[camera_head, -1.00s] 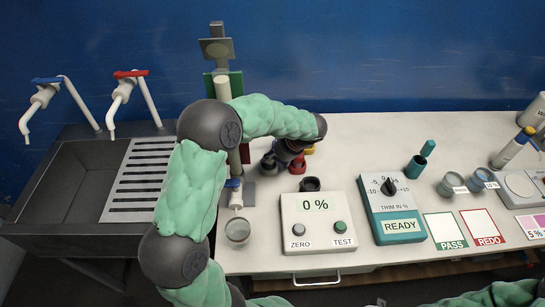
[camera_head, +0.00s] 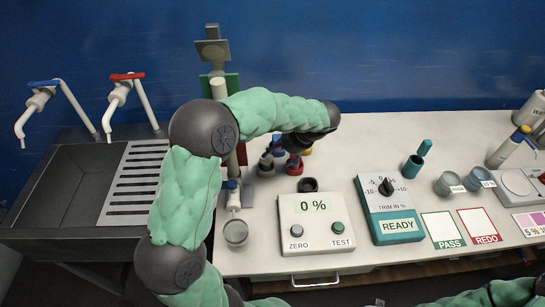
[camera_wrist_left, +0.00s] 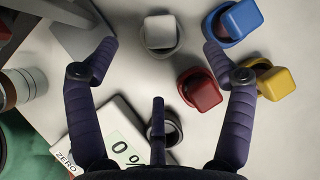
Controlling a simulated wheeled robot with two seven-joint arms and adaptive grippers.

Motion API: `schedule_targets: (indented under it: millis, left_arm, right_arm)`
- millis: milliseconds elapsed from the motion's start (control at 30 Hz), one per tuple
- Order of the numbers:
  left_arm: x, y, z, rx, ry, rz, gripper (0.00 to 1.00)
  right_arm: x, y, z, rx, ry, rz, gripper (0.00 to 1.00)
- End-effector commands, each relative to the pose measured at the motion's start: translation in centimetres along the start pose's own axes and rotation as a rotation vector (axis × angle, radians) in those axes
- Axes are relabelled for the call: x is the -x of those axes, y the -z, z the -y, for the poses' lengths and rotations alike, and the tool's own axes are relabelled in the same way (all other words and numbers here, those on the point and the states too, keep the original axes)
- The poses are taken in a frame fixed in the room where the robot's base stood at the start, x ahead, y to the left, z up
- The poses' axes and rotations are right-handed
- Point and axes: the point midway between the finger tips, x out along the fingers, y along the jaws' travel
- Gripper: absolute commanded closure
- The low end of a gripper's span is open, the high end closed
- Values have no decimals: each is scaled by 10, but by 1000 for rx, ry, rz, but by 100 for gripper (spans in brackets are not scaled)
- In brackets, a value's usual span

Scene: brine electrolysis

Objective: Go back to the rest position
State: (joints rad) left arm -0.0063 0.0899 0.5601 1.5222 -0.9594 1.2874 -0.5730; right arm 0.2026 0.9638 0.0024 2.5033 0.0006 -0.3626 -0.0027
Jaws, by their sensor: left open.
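Blue (camera_wrist_left: 238,20), red (camera_wrist_left: 203,92) and yellow (camera_wrist_left: 277,83) capped pieces stand to the right. In the head view my left arm reaches over the bench and its wrist hides most of the gripper. The red piece (camera_head: 294,166) shows just below that wrist. My right gripper is not in view; only green arm sleeve shows at the bottom right.
A meter reading 0 % (camera_head: 311,240) and a READY trim box (camera_head: 392,210) stand on the white bench. A glass cup (camera_head: 235,232) is near the front edge, close to my left arm. A sink (camera_head: 70,185) with two taps is at left.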

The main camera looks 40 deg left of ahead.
Motion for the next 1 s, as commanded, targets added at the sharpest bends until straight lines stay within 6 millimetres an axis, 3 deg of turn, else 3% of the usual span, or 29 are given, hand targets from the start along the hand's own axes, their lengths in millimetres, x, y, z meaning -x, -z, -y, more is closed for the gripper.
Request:
schedule_targets:
  millis: [100,300,667,1000]
  left_arm:
    - [24,1,1,0,4,-2,18]
    - [48,1,0,0,1,-1,18]
    - [59,-1,0,0,-1,0,18]
    - [105,-28,12,0,0,0,18]
  right_arm:
    - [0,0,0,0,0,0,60]
    - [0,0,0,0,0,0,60]
    - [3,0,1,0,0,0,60]
    - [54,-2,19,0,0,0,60]
